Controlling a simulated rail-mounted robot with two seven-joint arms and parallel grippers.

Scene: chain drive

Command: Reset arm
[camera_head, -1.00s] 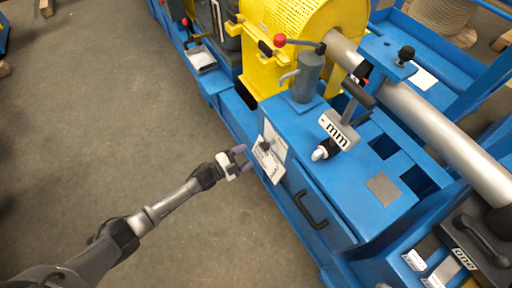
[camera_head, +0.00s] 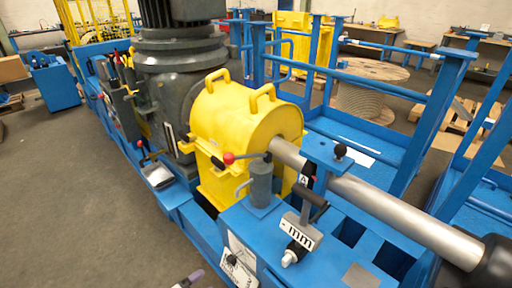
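Only a small tip of my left gripper (camera_head: 190,279) shows at the bottom edge, left of the blue machine's front side. One purple-grey fingertip is visible; the rest of the hand and arm is below the picture. I cannot tell whether it is open or shut. It appears apart from the machine and nothing is seen held in it. My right gripper is not in view.
The blue machine frame (camera_head: 190,214) carries a yellow guard (camera_head: 241,120), a dark motor (camera_head: 178,85), a red-knobbed lever (camera_head: 229,158) and a long metal shaft (camera_head: 400,217). Blue railings (camera_head: 420,130) and a cable reel (camera_head: 368,102) stand behind. Bare floor lies left.

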